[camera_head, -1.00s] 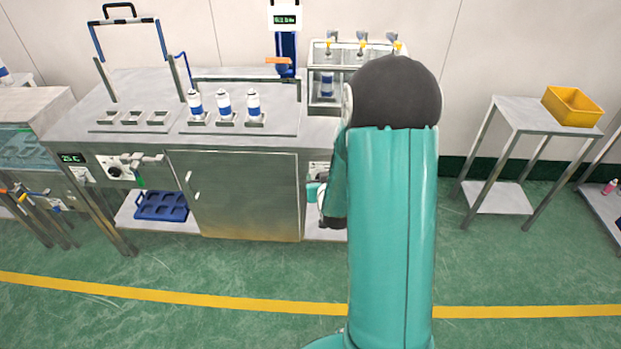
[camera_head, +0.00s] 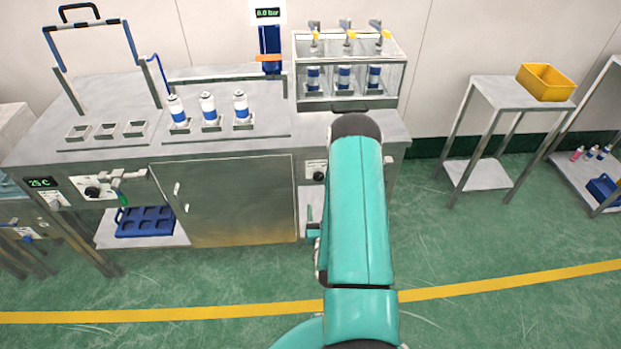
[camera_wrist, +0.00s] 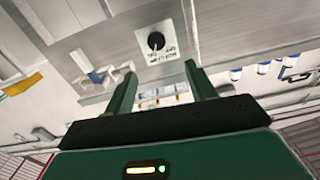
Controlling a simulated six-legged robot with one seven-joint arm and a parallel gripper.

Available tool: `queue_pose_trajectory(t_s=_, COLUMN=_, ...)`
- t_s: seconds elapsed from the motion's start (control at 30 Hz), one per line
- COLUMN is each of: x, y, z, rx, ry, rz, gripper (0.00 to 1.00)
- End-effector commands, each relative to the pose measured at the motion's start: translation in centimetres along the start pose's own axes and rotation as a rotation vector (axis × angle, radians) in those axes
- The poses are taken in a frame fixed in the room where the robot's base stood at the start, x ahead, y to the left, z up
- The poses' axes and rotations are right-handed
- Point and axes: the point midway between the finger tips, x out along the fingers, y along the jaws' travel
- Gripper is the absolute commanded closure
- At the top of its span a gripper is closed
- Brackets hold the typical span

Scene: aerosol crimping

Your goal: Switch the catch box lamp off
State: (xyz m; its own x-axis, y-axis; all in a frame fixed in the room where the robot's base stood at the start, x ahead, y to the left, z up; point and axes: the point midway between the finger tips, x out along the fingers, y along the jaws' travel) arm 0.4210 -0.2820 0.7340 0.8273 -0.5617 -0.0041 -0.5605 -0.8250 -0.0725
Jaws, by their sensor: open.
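A black rotary knob (camera_head: 319,176) sits on a white plate on the bench front, right of the cabinet door. In the wrist view, a black knob (camera_wrist: 156,41) on a labelled white plate appears upside down, beyond the fingertips; its lettering is too small to read. My gripper (camera_wrist: 160,70) is open and empty, its two green fingers apart and short of the knob. In the head view, my arm hides most of the gripper, which is below and in front of the plate. No lit lamp can be made out.
A clear-fronted box (camera_head: 347,88) with three cans stands at the bench's back right. Three more cans (camera_head: 208,108) stand in holders on the bench top (camera_head: 270,146). A blue tray (camera_head: 145,221) lies on the lower shelf. The floor in front is clear.

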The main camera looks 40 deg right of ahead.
Motion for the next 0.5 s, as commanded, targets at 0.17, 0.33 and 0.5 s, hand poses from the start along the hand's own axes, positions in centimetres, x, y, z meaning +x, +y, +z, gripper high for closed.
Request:
queue_pose_trajectory(t_s=0.17, x=0.8, y=0.7, z=0.0, rx=-0.001, ry=0.006, rz=0.005, gripper=0.45)
queue_pose_trajectory(t_s=0.33, x=3.5, y=0.9, z=-0.1, rx=-0.001, ry=0.007, rz=0.005, gripper=0.45)
queue_pose_trajectory(t_s=0.5, x=7.0, y=0.9, z=-0.1, rx=-0.001, ry=0.007, rz=0.005, gripper=0.45)
